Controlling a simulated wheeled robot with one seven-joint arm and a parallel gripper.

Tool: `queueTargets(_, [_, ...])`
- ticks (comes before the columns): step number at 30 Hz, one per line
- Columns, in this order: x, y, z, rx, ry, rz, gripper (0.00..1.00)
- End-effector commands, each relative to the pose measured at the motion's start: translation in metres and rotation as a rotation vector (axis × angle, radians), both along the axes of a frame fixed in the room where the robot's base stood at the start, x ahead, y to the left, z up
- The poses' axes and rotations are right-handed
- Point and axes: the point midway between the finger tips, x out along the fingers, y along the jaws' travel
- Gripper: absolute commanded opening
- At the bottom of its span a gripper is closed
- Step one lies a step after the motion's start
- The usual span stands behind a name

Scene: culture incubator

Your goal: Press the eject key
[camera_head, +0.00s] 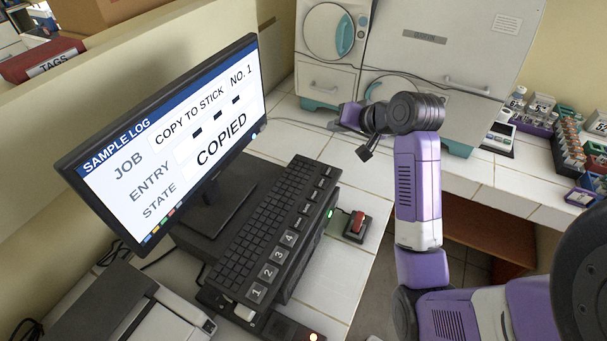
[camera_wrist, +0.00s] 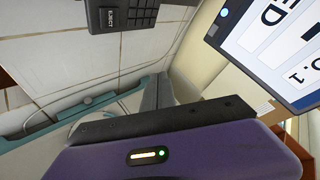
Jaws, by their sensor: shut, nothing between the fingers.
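The eject key (camera_wrist: 111,17), a dark key with white EJECT lettering, is at the near corner of the black keyboard in the wrist view. In the head view the keyboard (camera_head: 265,232) lies before the monitor; its far end keys (camera_head: 326,171) are too small to read. My gripper (camera_head: 334,126) is shut and empty, beyond the keyboard's far end, in front of the white cabinets. In the wrist view my gripper's fingers (camera_wrist: 160,90) are together, apart from the key. The monitor (camera_head: 175,140) reads COPY TO STICK NO. 1, STATE COPIED.
A red item on a black base (camera_head: 357,224) sits right of the keyboard, near a green light (camera_head: 330,213). A printer-like box (camera_head: 135,310) is at lower left. White cabinets (camera_head: 430,50) stand behind; racks of vials (camera_head: 570,145) are at right.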

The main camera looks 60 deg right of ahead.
Motion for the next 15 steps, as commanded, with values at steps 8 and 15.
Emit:
queueTargets(8, [-0.011, 0.018, -0.019, 0.091, 0.075, 0.018, 0.0])
queueTargets(15, [-0.01, 0.017, -0.019, 0.091, 0.072, 0.016, 0.0])
